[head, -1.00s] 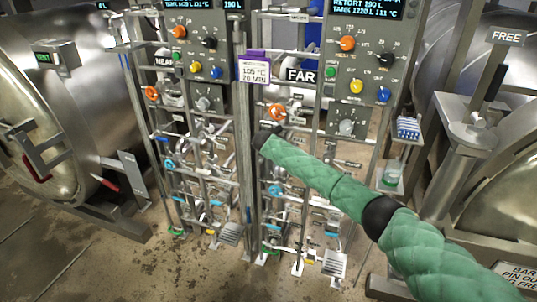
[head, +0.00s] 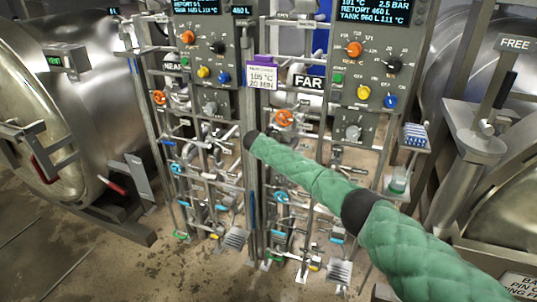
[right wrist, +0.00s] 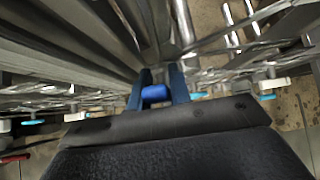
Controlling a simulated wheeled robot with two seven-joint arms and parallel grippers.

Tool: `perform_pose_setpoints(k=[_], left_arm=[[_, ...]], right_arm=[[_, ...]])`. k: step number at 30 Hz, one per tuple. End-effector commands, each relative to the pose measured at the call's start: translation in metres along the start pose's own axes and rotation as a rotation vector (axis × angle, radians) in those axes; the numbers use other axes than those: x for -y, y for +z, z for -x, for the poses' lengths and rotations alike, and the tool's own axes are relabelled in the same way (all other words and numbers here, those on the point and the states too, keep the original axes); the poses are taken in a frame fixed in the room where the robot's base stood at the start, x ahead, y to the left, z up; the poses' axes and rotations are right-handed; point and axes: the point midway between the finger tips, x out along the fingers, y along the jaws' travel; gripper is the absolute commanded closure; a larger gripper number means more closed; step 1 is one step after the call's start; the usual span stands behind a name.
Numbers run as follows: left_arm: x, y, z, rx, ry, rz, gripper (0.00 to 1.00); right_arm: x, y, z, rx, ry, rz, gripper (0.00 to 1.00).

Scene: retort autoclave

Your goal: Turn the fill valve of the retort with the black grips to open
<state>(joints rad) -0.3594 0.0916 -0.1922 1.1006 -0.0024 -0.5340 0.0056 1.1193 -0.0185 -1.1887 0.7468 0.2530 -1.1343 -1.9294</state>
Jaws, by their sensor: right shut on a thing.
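My right gripper (right wrist: 158,92) shows in the right wrist view, its two blue fingers closed around a short blue handle (right wrist: 155,93). In the head view my right arm reaches from the lower right to the pipework between the two panels; the fingers are hidden beyond the black wrist. I cannot read a label on the held handle. The retort at the right (head: 500,225) has a lever with a black grip (head: 496,82). The retort at the left (head: 60,110) has red grips (head: 117,187). The far panel (head: 372,60) reads retort 460 L, tank 960 L. My left gripper is out of view.
The near panel (head: 203,55) stands left of the far one, with a purple-topped card (head: 262,76) between them. Pipes and orange valve wheels (head: 284,118) crowd around the arm. A shelf with blue items (head: 413,136) is at the right. Open floor (head: 150,262) lies in front.

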Motion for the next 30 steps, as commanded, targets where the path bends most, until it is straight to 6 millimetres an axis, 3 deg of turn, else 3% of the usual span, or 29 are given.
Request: perform_pose_setpoints(k=[3, 4, 7, 20, 30], left_arm=[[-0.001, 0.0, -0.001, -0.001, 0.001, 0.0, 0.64], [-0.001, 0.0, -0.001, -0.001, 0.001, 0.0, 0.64], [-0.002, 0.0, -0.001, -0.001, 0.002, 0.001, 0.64], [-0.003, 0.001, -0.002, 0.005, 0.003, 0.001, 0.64], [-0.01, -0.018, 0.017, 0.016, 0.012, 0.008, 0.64]], right_arm=[[0.0, -0.004, -0.001, -0.003, -0.001, 0.002, 1.0], [0.0, -0.004, -0.001, -0.003, 0.0, 0.002, 0.76], [0.0, -0.003, -0.001, -0.003, 0.0, 0.002, 0.58], [-0.001, -0.002, 0.005, -0.001, 0.002, 0.0, 0.58], [-0.001, -0.003, 0.043, -0.001, 0.003, 0.0, 0.58]])
